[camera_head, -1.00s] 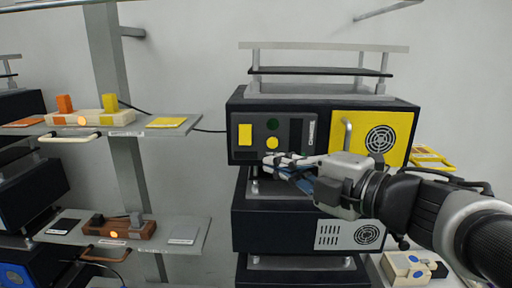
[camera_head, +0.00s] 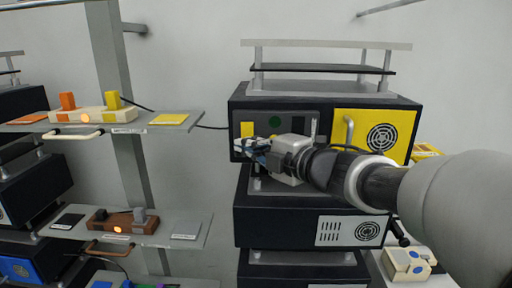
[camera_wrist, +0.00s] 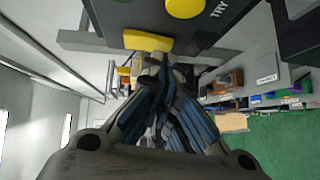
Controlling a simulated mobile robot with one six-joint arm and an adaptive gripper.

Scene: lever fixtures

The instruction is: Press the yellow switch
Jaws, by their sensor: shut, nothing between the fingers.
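A yellow rectangular switch (camera_head: 247,129) is on the left of the dark front panel of the upper box. Its lower part is hidden behind my gripper. My gripper (camera_head: 242,146) is shut and empty, with its fingertips at the lower edge of the switch in the head view. In the wrist view, the yellow switch (camera_wrist: 147,42) lies just beyond my shut fingertips (camera_wrist: 165,62); I cannot tell whether they touch. A round yellow button (camera_wrist: 186,7) is on the same panel; my gripper hides it in the head view.
A dark green round button (camera_head: 275,122) is right of the switch. A yellow door (camera_head: 380,128) with a handle (camera_head: 348,130) fills the panel's right side. Another dark box (camera_head: 280,210) stands below. Shelves with lever blocks (camera_head: 90,115) are at the left, across a gap.

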